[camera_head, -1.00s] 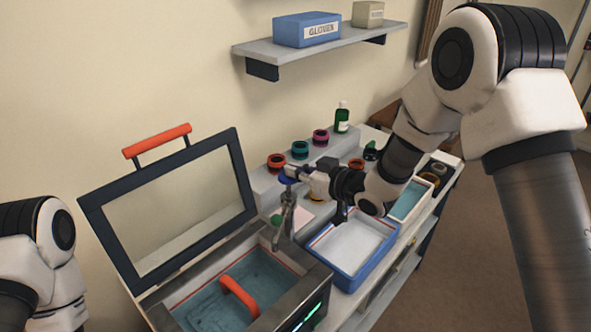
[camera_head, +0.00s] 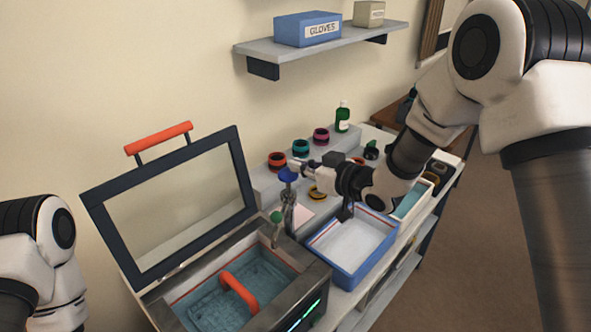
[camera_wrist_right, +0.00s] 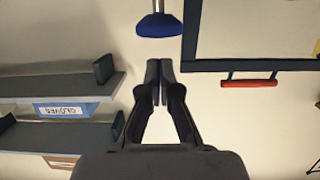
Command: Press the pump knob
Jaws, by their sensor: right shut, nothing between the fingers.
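The pump knob (camera_head: 288,174) is blue and sits on top of a metal pump stem (camera_head: 288,200) beside the open tank. It also shows, upside down, at the top of the right wrist view (camera_wrist_right: 158,26). My right gripper (camera_head: 293,163) is shut and empty, its tips just above and beside the knob. In the right wrist view the closed fingertips (camera_wrist_right: 158,66) point toward the knob, with a visible gap between them. My left arm shows at the left edge, but its gripper is out of view.
The open tank (camera_head: 312,283) has a raised framed lid (camera_head: 241,172) with a red handle. A blue tray (camera_head: 347,275) stands right of the pump. A step with coloured rings (camera_head: 277,160) lies behind. A wall shelf (camera_head: 320,54) holds boxes.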

